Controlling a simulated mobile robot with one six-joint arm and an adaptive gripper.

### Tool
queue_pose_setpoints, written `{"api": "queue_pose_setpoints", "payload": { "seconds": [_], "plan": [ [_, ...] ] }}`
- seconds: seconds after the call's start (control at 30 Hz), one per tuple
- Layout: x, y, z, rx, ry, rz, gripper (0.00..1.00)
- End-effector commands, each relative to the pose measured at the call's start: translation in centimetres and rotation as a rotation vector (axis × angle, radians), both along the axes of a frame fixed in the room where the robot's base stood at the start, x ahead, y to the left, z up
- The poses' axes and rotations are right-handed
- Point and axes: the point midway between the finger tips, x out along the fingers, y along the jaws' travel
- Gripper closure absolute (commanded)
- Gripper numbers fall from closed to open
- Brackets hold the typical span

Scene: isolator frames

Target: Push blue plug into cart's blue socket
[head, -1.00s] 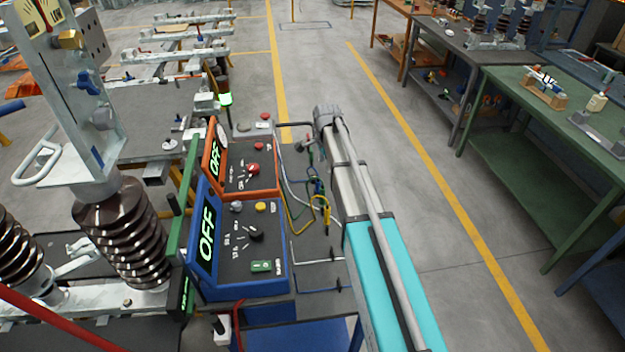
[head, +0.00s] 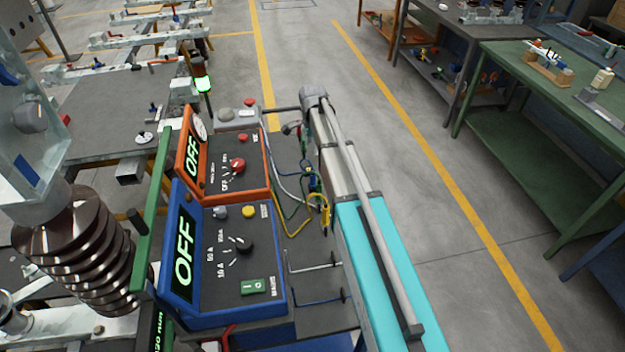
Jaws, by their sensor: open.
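The cart carries a blue control box (head: 230,318) with a green OFF display and an orange control box (head: 262,194) behind it, also reading OFF. A thin blue lead (head: 312,301) lies on the dark surface right of the blue box and ends at a small dark piece (head: 343,295). I cannot tell whether that end is the blue plug. No blue socket can be made out on the cart. My gripper is not recognisable in the head view, so its place relative to the plug does not show.
Yellow and green cables (head: 294,225) hang beside the orange box. A brown ribbed insulator (head: 85,255) stands close on the left. Green workbenches (head: 520,75) stand at right. Open floor (head: 470,270) lies between.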

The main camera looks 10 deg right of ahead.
Motion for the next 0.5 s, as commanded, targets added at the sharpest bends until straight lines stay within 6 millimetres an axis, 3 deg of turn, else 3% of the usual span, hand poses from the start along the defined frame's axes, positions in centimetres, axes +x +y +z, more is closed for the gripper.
{"api": "queue_pose_setpoints", "payload": {
  "seconds": [0.5],
  "plan": [
    [-0.01,-0.16,-0.93,0.0,0.0,-0.002,0.28]
  ]
}}
